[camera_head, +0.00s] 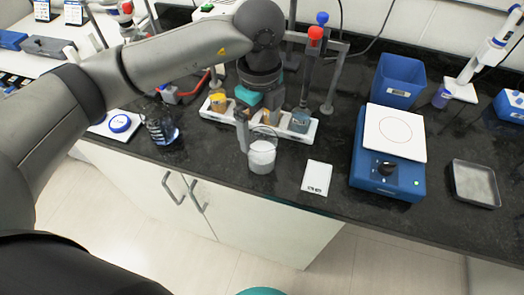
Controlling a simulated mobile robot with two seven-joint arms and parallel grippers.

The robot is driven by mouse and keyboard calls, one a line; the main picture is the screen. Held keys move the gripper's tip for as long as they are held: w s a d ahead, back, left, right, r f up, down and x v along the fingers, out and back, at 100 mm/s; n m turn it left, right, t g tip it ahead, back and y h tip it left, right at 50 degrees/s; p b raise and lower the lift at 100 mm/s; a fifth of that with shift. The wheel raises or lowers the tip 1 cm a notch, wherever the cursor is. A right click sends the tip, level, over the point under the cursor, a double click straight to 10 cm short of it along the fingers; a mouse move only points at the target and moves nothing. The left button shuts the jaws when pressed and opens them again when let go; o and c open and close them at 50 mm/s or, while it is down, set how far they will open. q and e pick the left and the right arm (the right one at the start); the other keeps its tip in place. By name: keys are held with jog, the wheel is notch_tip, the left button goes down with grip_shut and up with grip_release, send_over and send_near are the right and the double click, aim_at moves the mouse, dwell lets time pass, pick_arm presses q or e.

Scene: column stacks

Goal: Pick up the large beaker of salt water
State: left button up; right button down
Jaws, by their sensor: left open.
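A clear glass beaker (262,157) with whitish contents stands upright near the front of the black bench. My left gripper (256,138) points down at this beaker's back left rim and is open. One finger shows just left of the beaker; the other is partly hidden, and I cannot tell whether either touches the glass. Another, darker glass vessel (161,126) with bluish liquid stands further left, by my left arm. No readable label shows which one holds salt water. My right gripper does not show.
A white rack (213,113) with several small jars lies behind the beaker. A white flat device (317,178) lies to its right, then a blue stirrer (387,182) with a white plate, a blue bin (400,82) and a grey tray (474,184). Stands rise behind.

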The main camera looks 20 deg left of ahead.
pick_arm(q)
notch_tip(320, 180, down, 10)
jog(key=shift+w+d+r, duration=0.15)
dwell(0.3)
jog(key=c, duration=1.4)
jog(key=shift+r, duration=0.15)
